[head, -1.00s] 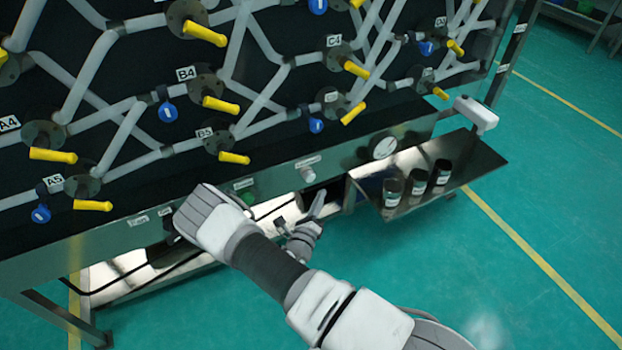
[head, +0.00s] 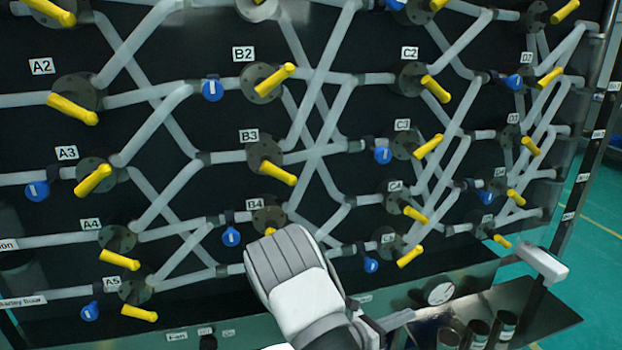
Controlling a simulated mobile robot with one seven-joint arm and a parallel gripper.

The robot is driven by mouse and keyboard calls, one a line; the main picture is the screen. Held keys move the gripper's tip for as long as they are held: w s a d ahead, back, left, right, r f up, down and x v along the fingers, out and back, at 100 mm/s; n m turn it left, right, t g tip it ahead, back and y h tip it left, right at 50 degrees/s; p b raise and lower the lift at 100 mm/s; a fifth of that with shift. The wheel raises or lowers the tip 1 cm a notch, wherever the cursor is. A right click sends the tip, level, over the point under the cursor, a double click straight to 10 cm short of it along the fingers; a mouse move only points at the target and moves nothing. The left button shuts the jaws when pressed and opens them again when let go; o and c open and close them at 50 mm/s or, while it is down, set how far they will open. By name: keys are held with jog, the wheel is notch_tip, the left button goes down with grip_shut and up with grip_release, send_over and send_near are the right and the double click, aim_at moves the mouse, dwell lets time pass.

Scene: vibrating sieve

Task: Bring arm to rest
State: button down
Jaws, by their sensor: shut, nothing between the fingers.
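My arm rises from the bottom of the head view, its white and grey link bent in front of the lower middle of the panel. My gripper (head: 400,318) shows partly behind and to the right of that link, low in front of the panel's bottom edge. Its fingers are together and hold nothing. The rest of the gripper is hidden by the arm link.
A black panel (head: 60,208) carries grey pipes, yellow-handled valves such as the one at B3 (head: 278,172), and blue tags. A gauge (head: 440,293) sits on the lower strip. Several dark jars, one of them here (head: 477,333), stand on a side shelf (head: 545,318). Green floor shows at right.

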jog(key=s+d+r+m+g+y, duration=0.3)
jog(key=s+r+m+g+y, duration=0.4)
jog(key=s+r+m, duration=0.8)
jog(key=s+a+r+m+t+y, duration=0.5)
jog(key=s+a+r+m+y, duration=0.4)
jog(key=s+a+r+m, duration=0.15)
notch_tip(320, 180, up, 19)
jog(key=p, duration=1.9)
jog(key=shift+s+a+m, duration=0.15)
jog(key=shift+s+m, duration=0.2)
jog(key=shift+m, duration=0.1)
